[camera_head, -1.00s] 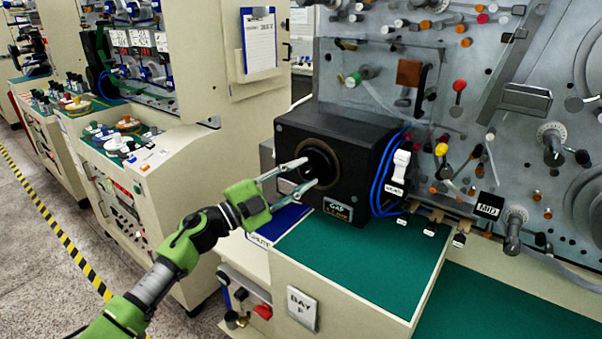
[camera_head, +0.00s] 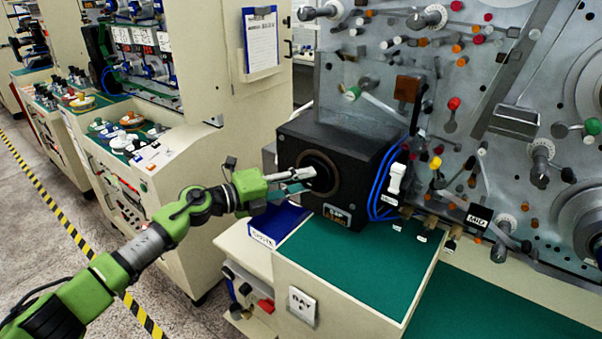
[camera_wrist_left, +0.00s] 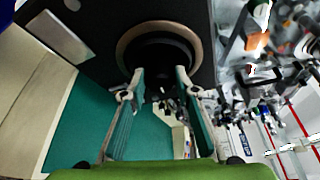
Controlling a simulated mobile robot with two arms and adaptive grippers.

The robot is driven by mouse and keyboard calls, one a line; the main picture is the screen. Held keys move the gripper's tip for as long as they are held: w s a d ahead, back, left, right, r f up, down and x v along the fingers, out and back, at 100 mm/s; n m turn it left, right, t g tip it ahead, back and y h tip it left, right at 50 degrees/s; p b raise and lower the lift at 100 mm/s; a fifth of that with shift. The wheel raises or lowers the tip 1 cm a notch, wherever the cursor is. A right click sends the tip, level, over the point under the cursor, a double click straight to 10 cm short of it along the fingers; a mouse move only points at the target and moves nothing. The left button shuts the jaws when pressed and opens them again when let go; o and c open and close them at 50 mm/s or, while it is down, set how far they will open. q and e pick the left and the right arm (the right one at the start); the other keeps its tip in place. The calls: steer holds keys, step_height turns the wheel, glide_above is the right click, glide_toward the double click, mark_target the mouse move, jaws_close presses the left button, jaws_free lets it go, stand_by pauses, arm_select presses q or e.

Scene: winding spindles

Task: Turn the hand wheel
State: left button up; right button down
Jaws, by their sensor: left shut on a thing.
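The hand wheel (camera_head: 333,176) is a dark round hub with a brown rim on the front of a black box (camera_head: 361,150). My left gripper (camera_head: 305,180) reaches it from the left, with its fingers at the wheel's centre. In the left wrist view the wheel (camera_wrist_left: 158,53) is at the top centre, and the fingertips of the left gripper (camera_wrist_left: 160,78) are on either side of its dark hub. The left gripper is shut on the hand wheel. The exact contact is dark and hard to see. My right gripper is in no view.
The box stands on a green-topped bench (camera_head: 350,262). A blue bin (camera_head: 278,222) sits beside it under my left gripper. Blue cables (camera_head: 382,180) run down the box's right side. A grey panel (camera_head: 455,90) with several knobs and spindles rises behind. The green top in front is clear.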

arm_select(q)
steer(key=shift+r+m+y+p, duration=0.1)
steer(key=shift+m+y+p, duration=0.3)
steer(key=shift+m+p, duration=0.35)
steer(key=o, duration=1.1)
steer(key=v, duration=1.2)
